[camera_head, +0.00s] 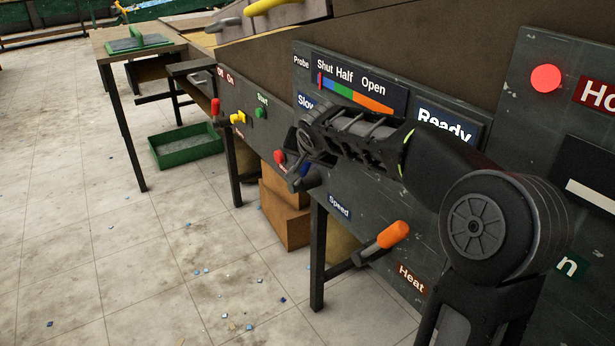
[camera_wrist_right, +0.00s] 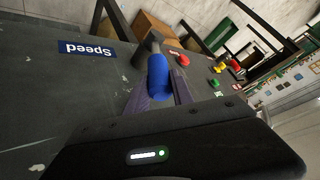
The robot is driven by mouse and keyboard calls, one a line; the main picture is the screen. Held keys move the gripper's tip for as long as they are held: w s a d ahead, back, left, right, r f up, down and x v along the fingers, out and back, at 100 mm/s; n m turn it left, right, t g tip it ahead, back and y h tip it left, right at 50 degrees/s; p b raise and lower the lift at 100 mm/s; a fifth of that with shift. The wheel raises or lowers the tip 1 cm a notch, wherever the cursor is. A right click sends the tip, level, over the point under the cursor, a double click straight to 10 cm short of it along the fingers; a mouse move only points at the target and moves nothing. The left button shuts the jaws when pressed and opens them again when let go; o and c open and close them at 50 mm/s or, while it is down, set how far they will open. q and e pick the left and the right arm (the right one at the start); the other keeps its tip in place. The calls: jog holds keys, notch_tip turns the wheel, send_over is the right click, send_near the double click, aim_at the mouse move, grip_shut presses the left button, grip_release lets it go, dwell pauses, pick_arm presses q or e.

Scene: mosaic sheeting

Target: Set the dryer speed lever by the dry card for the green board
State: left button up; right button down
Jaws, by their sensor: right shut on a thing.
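The speed lever's blue handle (camera_wrist_right: 157,72) shows in the right wrist view, upside down beside the blue "Speed" label (camera_wrist_right: 87,48). My right gripper (camera_wrist_right: 160,97) is shut on this handle. In the head view my right gripper (camera_head: 298,165) is at the dark panel, above the "Speed" label (camera_head: 339,206). It hides most of the lever, with only a bit of blue showing. The "Slow" label (camera_head: 305,100) is partly covered by my gripper. I cannot make out a dry card. A green board-like piece (camera_head: 134,43) lies on the far table. My left gripper is not in view.
An orange-handled lever (camera_head: 393,235) stands out from the panel near the "Heat" label (camera_head: 411,278). A red knob (camera_head: 280,156), a yellow handle (camera_head: 238,118) and a green button (camera_head: 260,112) are close to my gripper's left. A green tray (camera_head: 187,148) is on the floor.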

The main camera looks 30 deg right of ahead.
jog(key=c, duration=1.1)
grip_release()
jog(key=shift+s+r, duration=0.1)
jog(key=shift+s, duration=0.05)
jog(key=p+v, duration=0.1)
jog(key=v, duration=0.6)
jog(key=shift+s+a+r, duration=0.15)
jog(key=shift+s+a, duration=0.05)
